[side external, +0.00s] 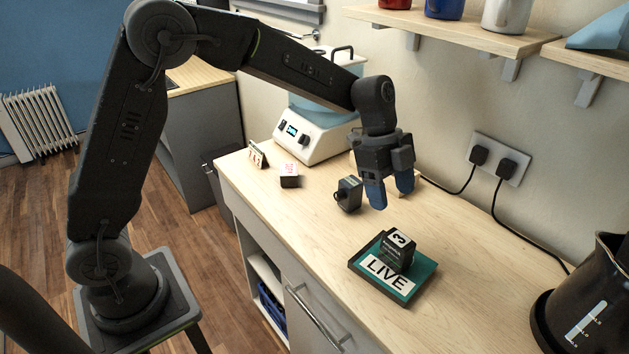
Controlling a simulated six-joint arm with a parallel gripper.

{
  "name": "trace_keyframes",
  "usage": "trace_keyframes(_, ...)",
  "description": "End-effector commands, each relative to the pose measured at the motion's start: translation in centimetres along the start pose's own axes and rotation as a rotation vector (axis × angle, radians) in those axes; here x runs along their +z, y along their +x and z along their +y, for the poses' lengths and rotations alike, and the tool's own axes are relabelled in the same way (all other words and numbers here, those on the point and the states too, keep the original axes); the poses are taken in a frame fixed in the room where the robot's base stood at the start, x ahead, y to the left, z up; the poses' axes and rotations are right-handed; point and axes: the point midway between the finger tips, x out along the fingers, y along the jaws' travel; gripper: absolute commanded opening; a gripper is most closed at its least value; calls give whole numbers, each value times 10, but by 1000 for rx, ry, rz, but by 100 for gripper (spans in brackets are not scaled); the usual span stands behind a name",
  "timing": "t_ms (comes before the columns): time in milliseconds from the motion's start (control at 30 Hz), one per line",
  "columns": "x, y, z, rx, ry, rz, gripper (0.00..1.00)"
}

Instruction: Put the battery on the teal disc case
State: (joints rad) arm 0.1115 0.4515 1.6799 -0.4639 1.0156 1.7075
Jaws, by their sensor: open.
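The teal disc case (424,273) lies flat on the wooden counter, with a white label reading LIVE. A dark block with a white label marked 3, which looks like the battery (396,253), rests on the case towards its back edge. My gripper (390,194) is open and empty, with blue fingertips pointing down. It hangs above the counter, behind the battery and case in the picture, and appears apart from both.
A small black device (348,194) stands left of my gripper. A black block with a pink-and-white top (289,177) and a small calendar-like stand (258,156) are farther left. A white appliance (310,138) stands behind; a dark kettle (590,303) is at right. Counter between case and kettle is clear.

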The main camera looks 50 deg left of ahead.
Motion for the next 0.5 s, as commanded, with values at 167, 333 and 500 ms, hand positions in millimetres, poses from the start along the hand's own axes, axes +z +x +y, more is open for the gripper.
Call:
trace_keyframes(167,0,-17,11,-29,-70,-17,66)
trace_keyframes(333,6,-65,56,-131,-322,-62,66)
trace_keyframes(500,20,-104,116,-274,-646,-84,66)
